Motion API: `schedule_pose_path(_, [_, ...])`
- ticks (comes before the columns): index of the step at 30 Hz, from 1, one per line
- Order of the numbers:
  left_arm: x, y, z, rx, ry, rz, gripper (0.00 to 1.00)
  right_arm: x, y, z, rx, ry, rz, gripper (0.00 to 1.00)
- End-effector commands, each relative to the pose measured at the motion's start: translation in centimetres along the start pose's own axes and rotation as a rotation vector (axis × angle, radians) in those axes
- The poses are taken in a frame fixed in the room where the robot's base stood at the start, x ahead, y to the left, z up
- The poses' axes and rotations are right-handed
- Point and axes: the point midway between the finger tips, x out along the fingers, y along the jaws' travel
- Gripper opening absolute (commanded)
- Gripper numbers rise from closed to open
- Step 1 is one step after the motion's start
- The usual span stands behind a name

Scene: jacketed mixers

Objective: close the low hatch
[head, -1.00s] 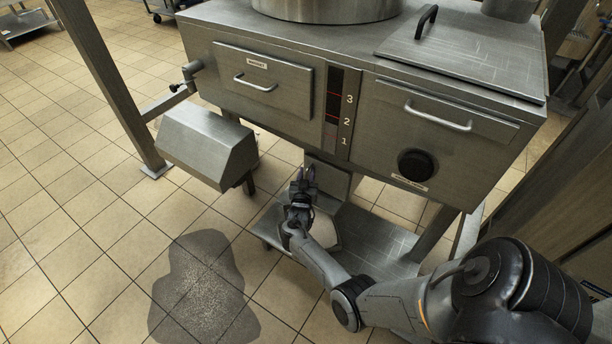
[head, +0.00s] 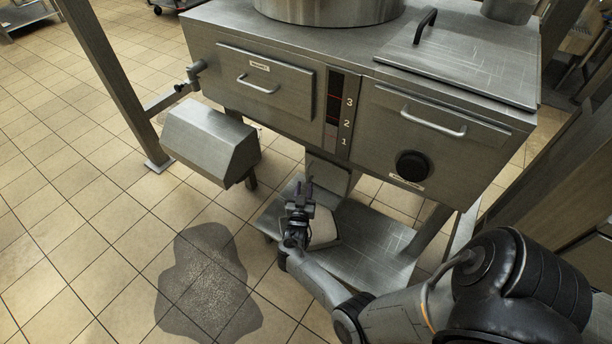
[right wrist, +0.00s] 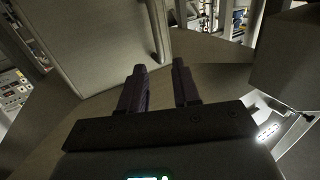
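A steel machine (head: 280,50) carries a left front panel (head: 232,62) with a bar handle, a right front panel (head: 385,105) with a bar handle and a black knob (head: 412,165). Both look flush with the front. A small steel panel (head: 335,174) hangs below the middle of the body, partly hidden. I cannot tell which of these is the low hatch. My right gripper (head: 303,186) is low, in front of that small panel. In the right wrist view its fingers (right wrist: 160,84) are apart and empty; a panel (right wrist: 100,40) with a handle (right wrist: 159,32) is beyond them, left. My left gripper is out of view.
A steel box (head: 205,145) juts out at lower left on the machine's side. A steel shelf (head: 370,240) lies low under my right forearm. Posts (head: 105,90) stand at left. A dark wet patch (head: 205,285) marks the open tiled floor.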

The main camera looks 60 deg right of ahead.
Motion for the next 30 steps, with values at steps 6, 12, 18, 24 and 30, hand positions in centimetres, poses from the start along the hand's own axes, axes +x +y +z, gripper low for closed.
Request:
schedule_pose_path(6, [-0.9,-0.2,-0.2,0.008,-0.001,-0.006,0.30,-2.3,0.0,0.0,0.000,-0.001,0.001,0.32])
schedule_pose_path(12, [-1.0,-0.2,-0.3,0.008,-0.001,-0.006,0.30,-2.7,0.0,0.1,0.000,-0.001,0.001,0.32])
schedule_pose_path(18, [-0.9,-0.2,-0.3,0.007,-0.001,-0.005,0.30,-2.7,0.0,0.1,0.000,-0.001,0.001,0.32])
schedule_pose_path(24, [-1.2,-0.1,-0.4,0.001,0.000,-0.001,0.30,-2.8,0.3,0.1,-0.005,-0.003,0.001,0.32])
schedule_pose_path(30, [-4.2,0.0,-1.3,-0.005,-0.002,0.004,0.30,-3.6,4.3,-0.3,-0.086,-0.018,-0.002,0.32])
